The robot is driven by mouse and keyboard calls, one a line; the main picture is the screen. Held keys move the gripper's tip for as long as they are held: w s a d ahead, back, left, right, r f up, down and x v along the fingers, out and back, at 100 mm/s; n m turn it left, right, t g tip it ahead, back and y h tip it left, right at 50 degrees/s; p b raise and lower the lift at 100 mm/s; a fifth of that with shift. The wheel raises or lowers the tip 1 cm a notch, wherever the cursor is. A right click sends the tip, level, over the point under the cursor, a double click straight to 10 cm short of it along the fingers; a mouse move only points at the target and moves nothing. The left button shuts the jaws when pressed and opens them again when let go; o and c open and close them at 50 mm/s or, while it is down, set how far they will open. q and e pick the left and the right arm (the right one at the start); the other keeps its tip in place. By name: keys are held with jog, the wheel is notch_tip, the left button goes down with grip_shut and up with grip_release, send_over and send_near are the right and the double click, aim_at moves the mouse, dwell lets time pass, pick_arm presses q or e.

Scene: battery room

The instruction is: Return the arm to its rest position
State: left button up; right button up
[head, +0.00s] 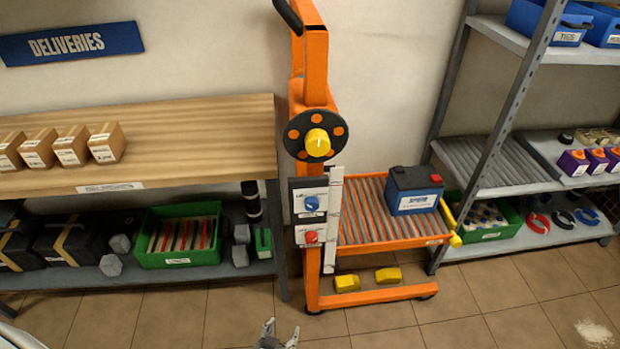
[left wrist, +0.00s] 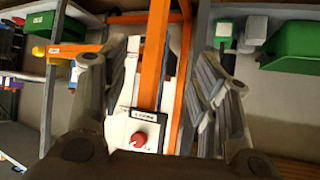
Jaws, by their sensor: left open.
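My left gripper (head: 278,335) shows at the bottom middle of the head view, low in front of the orange lift cart (head: 313,120). In the left wrist view its two fingers (left wrist: 160,85) are spread wide, with nothing held between them. Beyond the fingers, apart from them, are the cart's orange post (left wrist: 155,55) and a white panel with a red knob (left wrist: 138,138). Most of the left arm is hidden below the head view. My right gripper is not in view.
A dark battery (head: 415,190) sits on the cart's roller deck (head: 372,222). A wooden deliveries shelf (head: 200,130) with small boxes stands at left, with a green crate (head: 180,255) below. A metal rack (head: 515,100) stands at right. The tiled floor (head: 480,310) in front is mostly clear.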

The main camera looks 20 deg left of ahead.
pick_arm(q)
jog(key=s+a+f+g, duration=0.1)
jog(key=s+f+g, duration=0.2)
jog(key=s, duration=0.7)
jog(key=s+a+f+m+g, duration=0.1)
jog(key=s+f+g, duration=0.2)
jog(key=s+f, duration=0.4)
jog(key=s+a+f+m+g, duration=0.1)
jog(key=s+f+g, duration=0.2)
jog(key=s, duration=1.2)
notch_tip(320, 180, down, 3)
jog(key=shift+a+r+g, duration=0.1)
jog(key=shift+a+g, duration=0.15)
jog(key=shift+g, duration=0.15)
jog(key=shift+o, duration=0.4)
